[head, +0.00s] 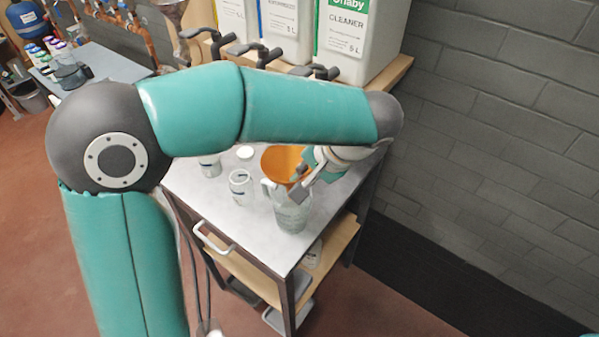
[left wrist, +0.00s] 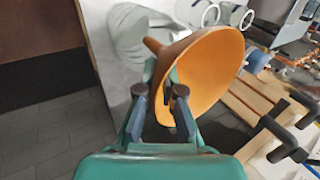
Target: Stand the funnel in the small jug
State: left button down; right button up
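The orange funnel (head: 280,160) is over the metal-topped table, partly behind my left gripper (head: 302,183). The left wrist view shows the funnel (left wrist: 215,68) tilted, its wide mouth to the right and its spout to the upper left. My left gripper (left wrist: 160,95) has one finger on each side of the funnel's wall near the rim and appears shut on it. A clear jug (head: 291,212) with a handle stands upright at the table's front right, below and close to the gripper. A pale, see-through shape, probably the jug, shows beyond the spout in the left wrist view (left wrist: 128,35). My right gripper is out of view.
Clear glass vessels (head: 241,188) stand left of the jug on the table (head: 190,187). A small white round thing (head: 245,152) lies behind them. White cleaner canisters (head: 350,40) stand on a wooden shelf at the back. A grey block wall (head: 500,140) closes off the right.

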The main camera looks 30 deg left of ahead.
pick_arm(q)
jog(key=shift+f, duration=0.25)
dwell(0.3)
jog(key=shift+f+b, duration=0.9)
jog(key=shift+b, duration=0.05)
jog(key=shift+f+b, duration=0.3)
jog(key=shift+f, duration=0.1)
jog(key=shift+f+b, duration=0.85)
jog(key=shift+f, duration=0.15)
jog(key=shift+f, duration=0.1)
jog(key=shift+f+b, duration=0.3)
jog(key=shift+b, duration=0.1)
jog(key=c, duration=1.2)
grip_release()
jog(key=shift+s, duration=0.1)
jog(key=shift+c, duration=0.2)
